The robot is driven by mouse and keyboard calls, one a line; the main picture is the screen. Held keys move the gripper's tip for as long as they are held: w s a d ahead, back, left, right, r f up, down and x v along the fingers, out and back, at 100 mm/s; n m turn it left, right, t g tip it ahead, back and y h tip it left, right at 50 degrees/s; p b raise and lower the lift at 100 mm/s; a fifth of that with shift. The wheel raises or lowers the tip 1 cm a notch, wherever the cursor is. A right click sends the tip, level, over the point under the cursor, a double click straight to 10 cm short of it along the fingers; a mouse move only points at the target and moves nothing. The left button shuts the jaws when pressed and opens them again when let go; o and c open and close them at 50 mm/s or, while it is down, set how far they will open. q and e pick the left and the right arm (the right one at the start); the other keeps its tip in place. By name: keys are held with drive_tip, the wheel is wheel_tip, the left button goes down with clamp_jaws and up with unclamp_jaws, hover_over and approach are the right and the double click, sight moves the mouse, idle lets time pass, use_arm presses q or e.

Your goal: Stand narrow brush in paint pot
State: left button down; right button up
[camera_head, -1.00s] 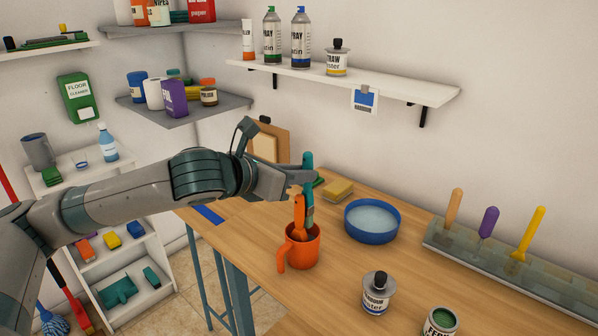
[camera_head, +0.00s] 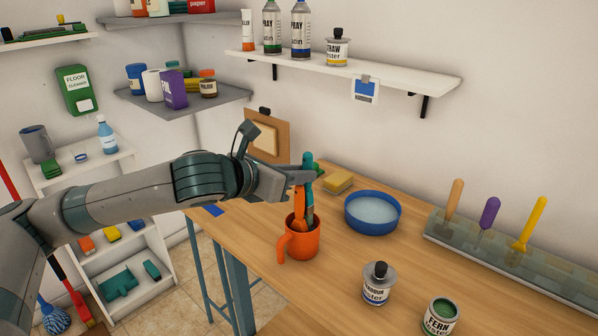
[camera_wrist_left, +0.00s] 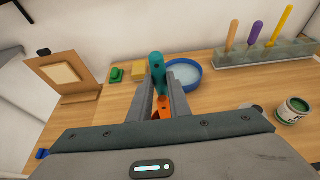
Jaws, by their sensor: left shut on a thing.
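My left gripper (camera_head: 309,178) is shut on a brush with a teal handle (camera_head: 308,160), held upright over the orange pot (camera_head: 300,246). The brush's lower part is inside the pot, its tip hidden by the wall. A second brush with an orange handle (camera_head: 299,208) stands in the same pot, close beside it. In the left wrist view the teal handle (camera_wrist_left: 157,72) is between the fingers, with orange (camera_wrist_left: 163,104) just below. I cannot tell whether the held brush touches the pot's bottom. My right gripper is not in view.
A blue dish (camera_head: 372,229) and a yellow sponge (camera_head: 338,181) lie behind the pot. A closed can (camera_head: 377,286) and an open green paint can (camera_head: 440,317) stand front right. A rack (camera_head: 500,257) holds several tools at right. Wood around the pot is clear.

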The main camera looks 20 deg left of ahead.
sight(297, 191)
use_arm(q)
drive_tip(key=shift+f+b, duration=0.7)
drive_tip(key=shift+f, duration=1.35)
drive_tip(key=c, duration=1.6)
unclamp_jaws()
